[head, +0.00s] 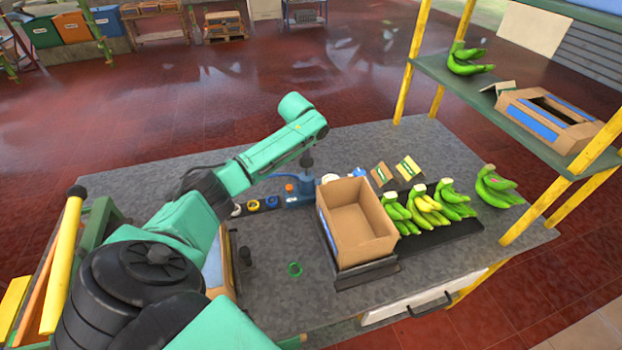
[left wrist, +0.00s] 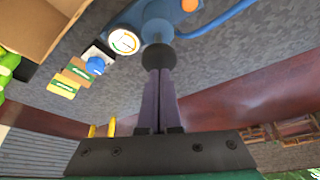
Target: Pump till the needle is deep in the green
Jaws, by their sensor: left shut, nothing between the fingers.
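A blue pump (head: 306,184) stands near the far side of the grey workbench. It also shows at the top of the left wrist view (left wrist: 165,12), with a round black knob (left wrist: 158,57) on it. My left gripper (head: 307,161) is above the pump. Its fingers (left wrist: 160,75) are shut with nothing between them, and their tips are at the knob; whether they touch it I cannot tell. A round white gauge (left wrist: 124,41) sits beside the pump. Its needle and green zone are too small to read. My right gripper is not in view.
An open cardboard box (head: 362,222) stands on the bench (head: 290,320) close to the pump. Green and yellow bananas (head: 425,208) lie to its right. A shelf (head: 480,93) with yellow posts rises at the right.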

